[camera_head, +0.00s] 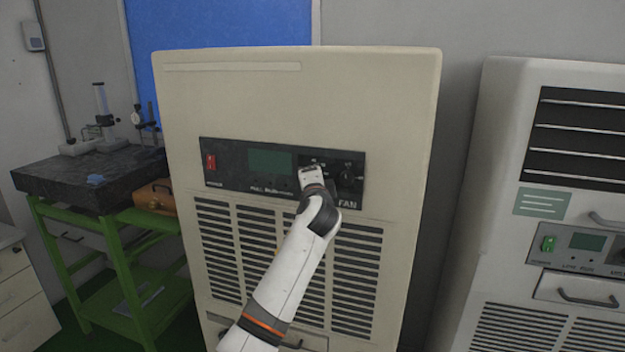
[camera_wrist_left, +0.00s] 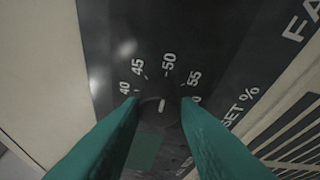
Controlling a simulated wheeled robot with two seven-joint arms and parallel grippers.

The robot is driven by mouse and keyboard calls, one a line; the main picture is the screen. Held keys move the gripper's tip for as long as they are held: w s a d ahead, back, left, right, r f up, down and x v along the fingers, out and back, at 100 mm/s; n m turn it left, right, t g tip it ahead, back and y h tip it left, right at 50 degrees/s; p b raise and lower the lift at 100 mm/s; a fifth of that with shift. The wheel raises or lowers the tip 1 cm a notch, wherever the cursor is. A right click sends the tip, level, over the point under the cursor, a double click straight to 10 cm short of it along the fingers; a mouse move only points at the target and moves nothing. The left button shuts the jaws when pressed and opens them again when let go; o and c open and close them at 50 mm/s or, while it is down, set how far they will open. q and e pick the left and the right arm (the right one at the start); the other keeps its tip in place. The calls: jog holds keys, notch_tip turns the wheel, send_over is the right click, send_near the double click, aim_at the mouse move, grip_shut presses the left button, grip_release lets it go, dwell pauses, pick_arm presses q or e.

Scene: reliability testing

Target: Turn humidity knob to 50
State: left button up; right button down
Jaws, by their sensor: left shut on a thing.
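The humidity knob (camera_wrist_left: 151,105) is a dark round dial in the left wrist view, with a short white pointer mark. The mark points up at about the 50 on the printed scale (camera_wrist_left: 168,65), between 45 and 55. My left gripper (camera_wrist_left: 160,101) has a green finger on each side of the knob and is shut on it. In the head view my left gripper (camera_head: 311,172) is at the dark control panel (camera_head: 228,172) of the beige cabinet and hides the knob. My right gripper is not in view.
A second dark knob (camera_head: 350,177) sits just right of my gripper. The panel also has a red switch (camera_head: 211,162) and a display (camera_head: 270,161). Another cabinet (camera_head: 495,150) stands at the right. A green bench (camera_head: 120,270) with a dark slab is at the left.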

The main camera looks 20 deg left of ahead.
pick_arm(q)
jog(key=o, duration=1)
jog(key=b+v, duration=0.3)
jog(key=v, duration=0.9)
jog(key=shift+f, duration=0.15)
